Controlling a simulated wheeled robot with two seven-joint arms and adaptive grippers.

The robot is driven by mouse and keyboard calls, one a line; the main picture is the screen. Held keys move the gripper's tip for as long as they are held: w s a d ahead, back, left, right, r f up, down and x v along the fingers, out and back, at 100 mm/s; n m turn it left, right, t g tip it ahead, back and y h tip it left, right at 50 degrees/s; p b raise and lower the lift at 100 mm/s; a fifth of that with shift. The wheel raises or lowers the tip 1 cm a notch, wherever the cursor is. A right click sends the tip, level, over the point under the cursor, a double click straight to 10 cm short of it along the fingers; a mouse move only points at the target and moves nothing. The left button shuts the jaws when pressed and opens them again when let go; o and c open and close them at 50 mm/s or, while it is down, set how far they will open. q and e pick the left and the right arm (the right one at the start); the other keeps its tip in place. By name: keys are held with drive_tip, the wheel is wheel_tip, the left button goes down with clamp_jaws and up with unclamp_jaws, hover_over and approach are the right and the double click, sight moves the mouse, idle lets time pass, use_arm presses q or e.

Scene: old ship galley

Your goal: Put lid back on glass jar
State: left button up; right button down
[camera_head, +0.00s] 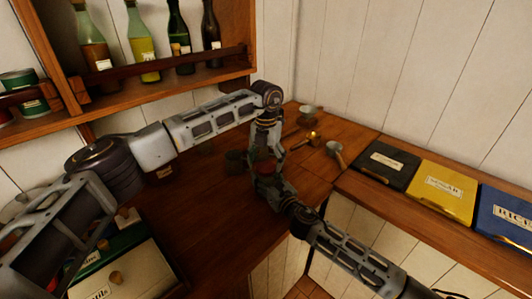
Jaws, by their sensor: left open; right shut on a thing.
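My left arm reaches in from the left, and its gripper (268,143) points down over the wooden counter, open. My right arm comes in from the lower right. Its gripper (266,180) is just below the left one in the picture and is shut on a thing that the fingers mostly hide. A small reddish patch shows between the grippers. Dark, greenish, glassy shapes (236,158) stand on the counter just left of them. I cannot tell which of these is the glass jar or the lid.
The wooden counter (215,220) has free room left of the grippers. Behind are a small cup (311,111), a brass-coloured utensil (313,135) and a pale scoop (334,148). Black, yellow and blue tins (443,190) line the right ledge. Bottles (143,48) stand on the upper-left shelf.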

use_arm(q)
drive_tip(key=shift+f, duration=0.9)
drive_tip(key=c, duration=1.1)
drive_tip(key=o, duration=1.2)
drive_tip(key=shift+o, duration=0.2)
drive_tip(key=shift+r, duration=0.15)
wheel_tip(320, 180, up, 12)
